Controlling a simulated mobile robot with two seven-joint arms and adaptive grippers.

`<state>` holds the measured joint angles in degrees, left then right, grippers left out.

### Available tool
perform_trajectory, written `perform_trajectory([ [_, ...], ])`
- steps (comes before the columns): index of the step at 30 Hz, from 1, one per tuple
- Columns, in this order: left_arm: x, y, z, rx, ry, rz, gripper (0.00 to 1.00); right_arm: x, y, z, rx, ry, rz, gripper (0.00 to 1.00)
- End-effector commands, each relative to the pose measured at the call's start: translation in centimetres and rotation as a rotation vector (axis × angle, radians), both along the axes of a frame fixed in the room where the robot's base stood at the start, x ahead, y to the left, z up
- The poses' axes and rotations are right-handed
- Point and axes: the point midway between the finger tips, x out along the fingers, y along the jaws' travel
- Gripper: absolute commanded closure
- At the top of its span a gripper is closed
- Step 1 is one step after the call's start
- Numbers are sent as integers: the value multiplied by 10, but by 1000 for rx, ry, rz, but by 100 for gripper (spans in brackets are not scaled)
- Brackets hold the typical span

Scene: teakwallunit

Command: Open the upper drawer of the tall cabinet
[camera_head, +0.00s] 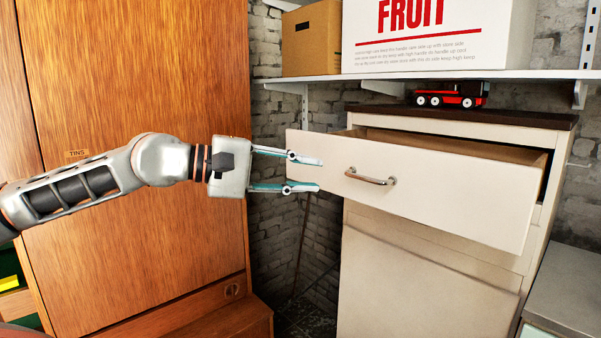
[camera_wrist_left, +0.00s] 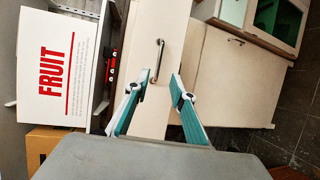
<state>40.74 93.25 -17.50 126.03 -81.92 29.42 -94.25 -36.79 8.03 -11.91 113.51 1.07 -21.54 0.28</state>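A cream cabinet (camera_head: 430,270) with a dark top stands right of centre in the head view. Its upper drawer (camera_head: 460,199) is pulled out, and part of its open inside shows behind the front. The drawer front carries a metal bar handle (camera_head: 370,178). My left gripper (camera_head: 305,173) is open and empty, left of the handle and apart from it. In the left wrist view the handle (camera_wrist_left: 159,60) shows beyond the gap between the spread fingers (camera_wrist_left: 161,82). My right gripper is not in view.
A tall wooden unit (camera_head: 150,90) stands on the left behind my left arm. A white shelf (camera_head: 420,75) above holds a FRUIT box (camera_head: 430,35) and a cardboard box (camera_head: 312,40). A red toy truck (camera_head: 450,95) stands on the cabinet top. A grey-topped low unit (camera_head: 570,285) is at right.

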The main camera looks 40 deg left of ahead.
Motion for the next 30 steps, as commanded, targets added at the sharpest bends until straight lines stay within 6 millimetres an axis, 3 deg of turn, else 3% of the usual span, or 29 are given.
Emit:
perform_trajectory([
  [25, -5, 5, 2, -5, 1, 7, 76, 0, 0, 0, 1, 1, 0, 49],
  [30, 3, -10, -18, -168, 97, -19, 76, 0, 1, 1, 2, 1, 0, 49],
])
